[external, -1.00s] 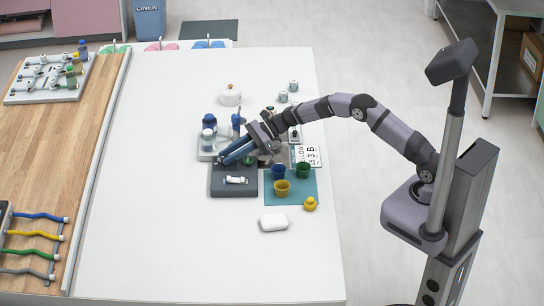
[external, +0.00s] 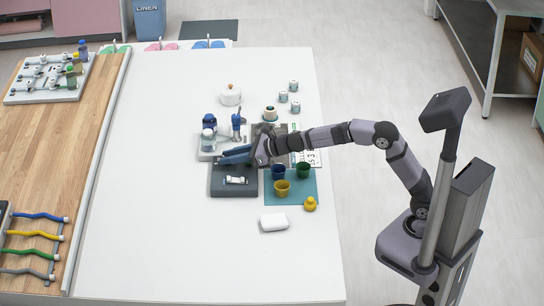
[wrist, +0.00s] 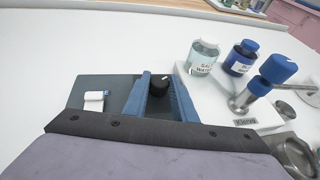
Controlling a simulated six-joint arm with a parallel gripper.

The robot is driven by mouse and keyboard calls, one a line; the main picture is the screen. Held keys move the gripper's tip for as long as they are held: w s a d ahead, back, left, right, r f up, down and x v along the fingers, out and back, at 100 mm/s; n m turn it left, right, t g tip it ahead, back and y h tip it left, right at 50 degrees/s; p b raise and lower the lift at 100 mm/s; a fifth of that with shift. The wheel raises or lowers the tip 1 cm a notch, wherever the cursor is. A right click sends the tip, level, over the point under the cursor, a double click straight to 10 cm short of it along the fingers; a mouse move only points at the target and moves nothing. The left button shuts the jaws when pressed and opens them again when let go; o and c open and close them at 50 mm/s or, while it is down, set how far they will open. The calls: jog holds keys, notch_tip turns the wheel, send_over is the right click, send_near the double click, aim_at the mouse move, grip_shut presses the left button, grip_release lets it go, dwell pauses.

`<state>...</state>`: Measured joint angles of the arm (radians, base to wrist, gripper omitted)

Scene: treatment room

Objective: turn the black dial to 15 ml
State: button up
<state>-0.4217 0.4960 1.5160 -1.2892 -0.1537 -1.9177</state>
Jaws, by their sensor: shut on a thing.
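The black dial (wrist: 158,86) shows in the wrist view on a dark grey panel (wrist: 122,82), with a small light mark on its top toward the upper right. My gripper (wrist: 158,92) has its two blue fingers on either side of the dial and is shut on it. In the external view my gripper (external: 226,156) reaches in from the right over the back of the panel (external: 232,191); the dial is hidden there by the fingers. A white fitting (wrist: 94,101) sits on the panel left of the dial. No 15 ml marking is readable.
A salt water bottle (wrist: 204,55), a blue bottle (wrist: 240,58) and a blue-knobbed tap (wrist: 278,68) stand close behind and right of the dial. Blue, green and yellow cups (external: 282,187) stand on a teal mat (external: 306,190). The table's left side is clear.

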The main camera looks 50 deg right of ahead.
jog(key=shift+s+a+f+m+t+h+b, duration=0.15)
jog(key=shift+a+m+t+h+b, duration=0.2)
jog(key=shift+m+t+h+b, duration=0.5)
jog(key=shift+a+r+m+h+b, duration=0.1)
jog(key=shift+r+m+h+b, duration=0.1)
jog(key=shift+m+h+b, duration=0.5)
jog(key=m+h, duration=0.1)
jog(key=m+h+p, duration=0.1)
jog(key=shift+a+r+t+h, duration=0.1)
jog(key=shift+r+t+h, duration=0.1)
jog(key=shift+t+h, duration=0.15)
jog(key=shift+m+h+p, duration=0.55)
jog(key=shift+m+h, duration=0.05)
jog(key=shift+m, duration=0.05)
jog(key=shift+f, duration=0.1)
jog(key=o, duration=1)
jog(key=shift+f, duration=0.1)
jog(key=shift+o, duration=0.2)
